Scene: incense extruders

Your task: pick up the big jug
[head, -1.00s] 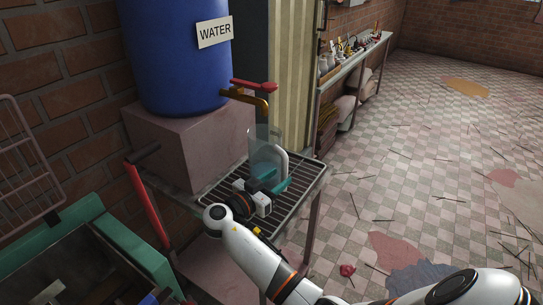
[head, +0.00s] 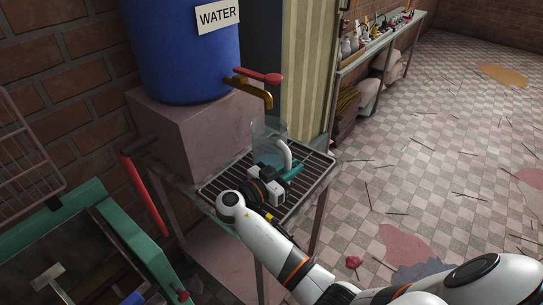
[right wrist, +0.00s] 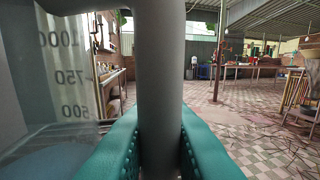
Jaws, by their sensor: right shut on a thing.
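The big jug (head: 264,140) is a clear vessel with a pale handle (head: 285,153). It stands upright over the wire rack, below and beside the tap, and I cannot tell whether its base touches the rack. My right gripper (head: 289,173) is at the handle side with its teal fingers shut on the handle. In the right wrist view the grey handle (right wrist: 160,70) runs upright between the two teal fingers (right wrist: 160,150). The jug's clear wall (right wrist: 60,95) with volume marks fills the left of that view. My left gripper is not in view.
A blue water barrel (head: 185,50) stands on a block (head: 190,135), its brass tap (head: 253,90) with a red lever reaching near the jug. The wire rack (head: 318,170) tops a metal stand. A green-edged bin (head: 125,235) is at lower left. The tiled floor is open at right.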

